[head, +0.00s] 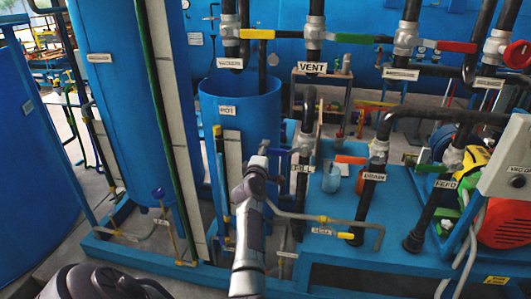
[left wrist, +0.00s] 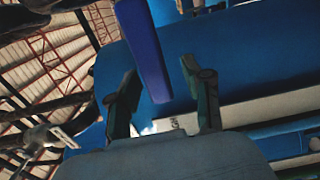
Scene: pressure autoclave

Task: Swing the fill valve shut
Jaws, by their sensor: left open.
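The fill valve (head: 303,143) sits on a dark upright pipe in the middle of the head view, above a partly covered label. Its blue lever handle (head: 277,151) points left from the valve body, roughly level. My left gripper (head: 261,163) is at the left, outer end of this handle. In the left wrist view the blue handle (left wrist: 144,45) reaches down between the two parted fingers of my left gripper (left wrist: 159,75). The gripper is open. Contact between fingers and handle cannot be told. My right gripper is not in view.
The drain valve's orange handle (head: 350,160) is close to the right. Above are the yellow handle (head: 257,34) and the pipe with the VENT label (head: 312,68). The open blue tank (head: 240,105) stands behind my gripper. A thin bent pipe (head: 345,222) runs below right.

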